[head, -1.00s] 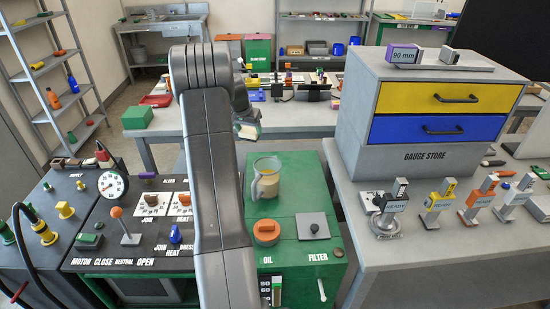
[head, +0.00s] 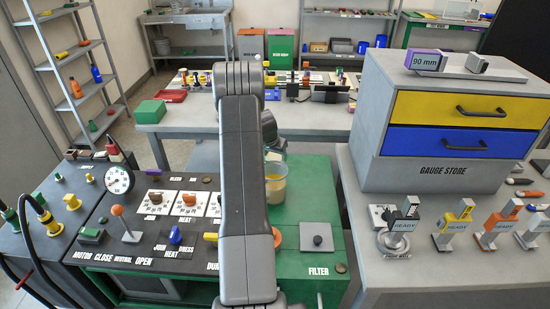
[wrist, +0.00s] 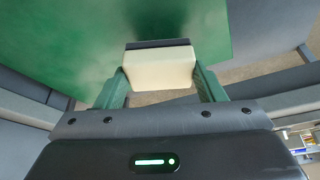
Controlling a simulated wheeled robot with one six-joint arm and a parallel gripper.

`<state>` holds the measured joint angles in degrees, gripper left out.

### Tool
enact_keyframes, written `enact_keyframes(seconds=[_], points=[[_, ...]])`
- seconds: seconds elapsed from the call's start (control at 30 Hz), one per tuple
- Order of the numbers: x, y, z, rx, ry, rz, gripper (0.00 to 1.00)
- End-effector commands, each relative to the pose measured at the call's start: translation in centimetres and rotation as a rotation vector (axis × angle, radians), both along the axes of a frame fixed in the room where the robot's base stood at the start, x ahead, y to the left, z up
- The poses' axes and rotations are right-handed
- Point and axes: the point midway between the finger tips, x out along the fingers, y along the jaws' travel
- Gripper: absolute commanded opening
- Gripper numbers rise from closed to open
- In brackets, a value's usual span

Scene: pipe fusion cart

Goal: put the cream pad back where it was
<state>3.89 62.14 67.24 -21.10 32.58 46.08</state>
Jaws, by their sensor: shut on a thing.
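The cream pad (wrist: 160,68), a pale block with a dark strip along its far edge, shows in the wrist view. It sits between the two green fingers of my gripper (wrist: 160,88), which is shut on it. Below it in that view is a green surface. The place the pad came from cannot be told from these frames.
A clear jug (head: 275,185) with tan contents stands on the green cart top (head: 310,262), partly behind my arm. A grey filter plate (head: 318,238) lies to its right. The gauge store (head: 440,130) stands on the right bench. A green box (head: 150,112) is on the far table.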

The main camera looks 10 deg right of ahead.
Motion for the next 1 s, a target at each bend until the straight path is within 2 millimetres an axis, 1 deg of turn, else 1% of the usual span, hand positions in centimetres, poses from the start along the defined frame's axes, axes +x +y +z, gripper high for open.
enact_keyframes(seconds=[0.03, 0.13, 0.53, 0.57, 0.63, 0.67, 1.0], points=[[0.0, 0.0, -0.7, 0.000, 0.004, 0.001, 0.41], [0.0, 0.0, -1.8, 0.001, 0.002, 0.000, 0.41], [0.0, 0.0, -2.4, 0.000, -0.001, 0.000, 0.41], [0.0, 0.0, -2.3, 0.000, -0.001, 0.000, 0.69], [0.0, 0.0, -2.3, 0.001, -0.001, 0.000, 0.82], [0.0, 0.0, -2.3, 0.000, 0.000, 0.000, 0.85], [0.0, 0.0, -2.0, 0.000, 0.000, 0.000, 0.85]])
